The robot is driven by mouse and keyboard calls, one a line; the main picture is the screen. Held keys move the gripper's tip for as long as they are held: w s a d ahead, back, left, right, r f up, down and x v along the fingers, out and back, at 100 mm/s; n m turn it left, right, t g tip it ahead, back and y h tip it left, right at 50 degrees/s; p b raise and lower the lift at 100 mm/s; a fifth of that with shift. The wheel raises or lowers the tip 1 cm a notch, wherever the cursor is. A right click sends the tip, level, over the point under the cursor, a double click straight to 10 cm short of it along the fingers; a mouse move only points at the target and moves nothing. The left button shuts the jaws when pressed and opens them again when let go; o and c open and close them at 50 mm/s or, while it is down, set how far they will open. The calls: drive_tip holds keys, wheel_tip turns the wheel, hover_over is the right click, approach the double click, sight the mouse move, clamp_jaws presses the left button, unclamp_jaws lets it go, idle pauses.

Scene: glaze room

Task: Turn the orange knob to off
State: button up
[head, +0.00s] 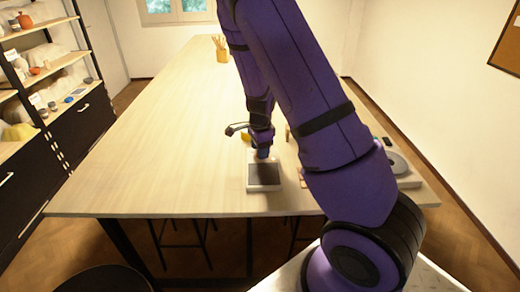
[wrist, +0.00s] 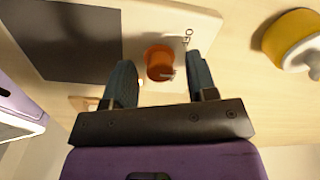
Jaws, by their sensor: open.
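The orange knob (wrist: 159,60) is on the pale top of a flat device (wrist: 172,20), beside its dark square plate (wrist: 72,42) in the wrist view. A small light mark shows at the knob's lower right edge, and dark lettering lies at its upper right. My gripper (wrist: 158,68) is open, with one blue-grey finger on each side of the knob. Gaps show between the fingers and the knob. In the head view my gripper (head: 263,153) is low at the far edge of the device (head: 264,187), and it largely hides the knob.
A yellow container (wrist: 292,38) with a pale knob stands right of the device in the wrist view. In the head view a round grey disc (head: 397,163) is at the table's right, and a cup of tools (head: 221,50) at the far end. The left tabletop (head: 150,150) is clear.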

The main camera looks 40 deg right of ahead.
drive_tip(key=shift+f, duration=0.15)
drive_tip(key=c, duration=0.9)
drive_tip(key=shift+n, duration=0.3)
drive_tip(key=n, duration=0.5)
drive_tip(key=shift+d+n, duration=0.1)
drive_tip(key=shift+n, duration=0.2)
drive_tip(key=n, duration=0.5)
drive_tip(key=shift+n, duration=0.3)
drive_tip(key=o, duration=0.9)
